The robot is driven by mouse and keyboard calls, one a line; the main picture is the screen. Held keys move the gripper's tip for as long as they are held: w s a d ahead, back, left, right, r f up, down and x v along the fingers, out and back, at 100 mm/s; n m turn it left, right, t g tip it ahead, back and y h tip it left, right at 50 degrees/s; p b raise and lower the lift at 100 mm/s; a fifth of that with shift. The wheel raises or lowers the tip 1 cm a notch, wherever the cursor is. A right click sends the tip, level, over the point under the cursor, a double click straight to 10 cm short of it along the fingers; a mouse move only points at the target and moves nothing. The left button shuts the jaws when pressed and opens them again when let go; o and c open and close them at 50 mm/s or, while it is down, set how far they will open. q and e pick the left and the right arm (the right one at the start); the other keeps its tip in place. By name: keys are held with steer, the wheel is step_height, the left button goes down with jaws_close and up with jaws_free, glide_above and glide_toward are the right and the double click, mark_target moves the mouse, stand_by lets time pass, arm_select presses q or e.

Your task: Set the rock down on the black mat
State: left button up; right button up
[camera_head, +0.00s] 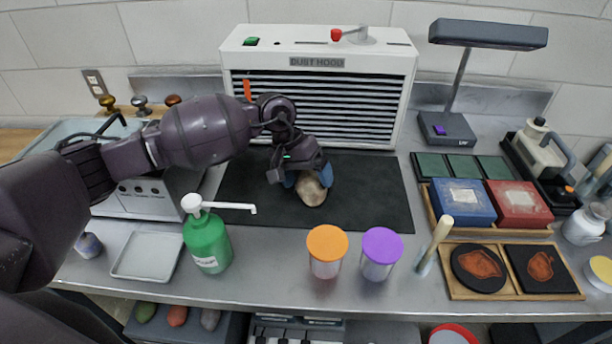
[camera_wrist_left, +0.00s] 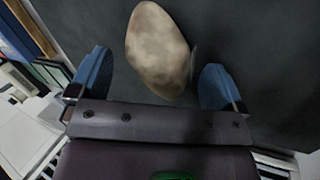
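The tan, mottled rock (camera_head: 311,190) is on the black mat (camera_head: 370,195) in front of the dust hood, and appears to rest on it. My left gripper (camera_head: 308,178) is just above and behind the rock, pointing down, with its blue fingers on either side. In the left wrist view the rock (camera_wrist_left: 158,50) lies between and beyond the blue fingertips (camera_wrist_left: 157,82), with dark mat visible in a gap on each side. The left gripper is open and does not visibly touch the rock. My right gripper is in neither view.
The white dust hood (camera_head: 320,85) stands behind the mat. A green pump bottle (camera_head: 207,243), an orange-lidded jar (camera_head: 327,252) and a purple-lidded jar (camera_head: 380,254) stand along its front. Blue and red boxes (camera_head: 463,203) sit to the right. The mat's right part is clear.

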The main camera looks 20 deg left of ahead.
arm_select(q)
steer(key=shift+r, duration=0.35)
steer(key=v, duration=1.1)
steer(key=shift+a+r, duration=0.25)
steer(key=shift+r, duration=0.05)
